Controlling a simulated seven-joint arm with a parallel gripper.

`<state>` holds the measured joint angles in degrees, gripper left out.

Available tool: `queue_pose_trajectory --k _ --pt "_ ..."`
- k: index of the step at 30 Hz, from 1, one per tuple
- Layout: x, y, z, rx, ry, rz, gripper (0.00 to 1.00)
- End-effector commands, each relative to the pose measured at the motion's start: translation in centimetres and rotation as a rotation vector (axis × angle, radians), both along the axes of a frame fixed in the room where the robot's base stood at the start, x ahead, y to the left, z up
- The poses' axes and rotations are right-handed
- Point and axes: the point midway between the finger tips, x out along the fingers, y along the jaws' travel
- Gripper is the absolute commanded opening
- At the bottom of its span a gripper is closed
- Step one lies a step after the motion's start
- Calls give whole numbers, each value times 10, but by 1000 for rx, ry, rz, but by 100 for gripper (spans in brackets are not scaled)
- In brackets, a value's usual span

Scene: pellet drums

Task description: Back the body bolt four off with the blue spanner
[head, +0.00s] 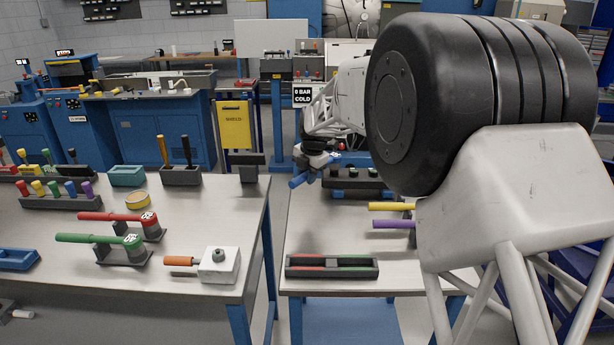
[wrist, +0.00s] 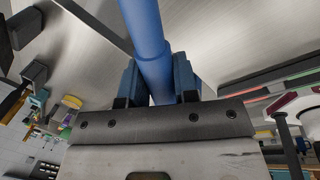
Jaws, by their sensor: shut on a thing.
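The blue spanner shows in the head view as a short blue handle (head: 299,181) below my wrist, over the gap between the two tables. In the wrist view its blue shaft (wrist: 146,28) runs up and away between my fingers. My gripper (wrist: 160,82) is shut on this shaft; in the head view my gripper (head: 318,168) is small and partly hidden by its own wrist. The spanner's working end cannot be made out. I cannot pick out body bolt four in either view.
Red (head: 110,217) and green (head: 95,239) handled tools rest on stands on the left table, near a white block (head: 219,266). A dark tray (head: 331,267) lies on the right table. Yellow (head: 390,207) and purple (head: 393,224) handles stick out beside my arm.

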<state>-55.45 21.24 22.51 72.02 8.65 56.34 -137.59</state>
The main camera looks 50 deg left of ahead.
Motion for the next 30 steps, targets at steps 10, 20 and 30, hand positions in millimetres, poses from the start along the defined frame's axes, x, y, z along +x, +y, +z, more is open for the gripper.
queue_pose_trajectory --k 10,20,30 --pt "0 0 15 2 -2 0 0" --pt "0 0 33 1 -1 0 0" --pt "0 0 49 1 -1 0 0"
